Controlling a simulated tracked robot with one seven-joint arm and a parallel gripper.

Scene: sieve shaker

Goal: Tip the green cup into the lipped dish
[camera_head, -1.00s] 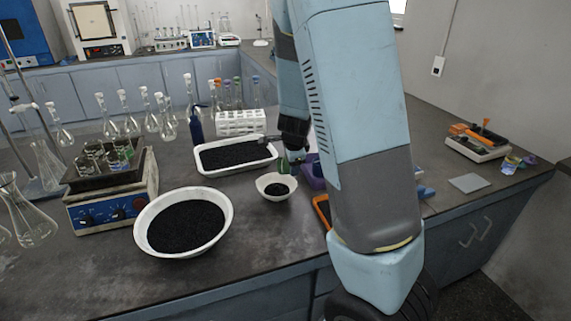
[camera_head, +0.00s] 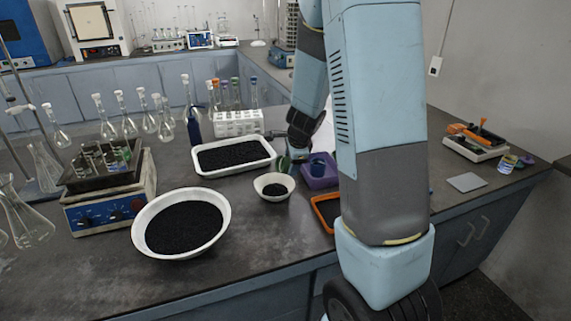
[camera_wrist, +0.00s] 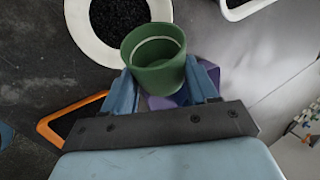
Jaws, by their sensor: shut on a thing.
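My gripper (camera_wrist: 163,85) is shut on the green cup (camera_wrist: 154,68), with a blue finger on each side of it. In the wrist view the cup's open mouth shows a green inside with a pale ring; I see no black grains in it. In the head view the cup (camera_head: 284,163) is a small green patch, partly hidden by my gripper, just behind and right of the small white dish (camera_head: 276,199). This dish, which seems to be the lipped one, holds black grains. In the wrist view the dish (camera_wrist: 77,25) lies beyond the cup, its near edge partly overlapped by it.
A purple holder (camera_head: 318,182) with a blue piece and an orange-rimmed tray (camera_head: 317,208) stand right of the dish. A large white bowl (camera_head: 180,253) and a white rectangular tray (camera_head: 236,172), both with black grains, are left. Glassware stands behind. The front bench is clear.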

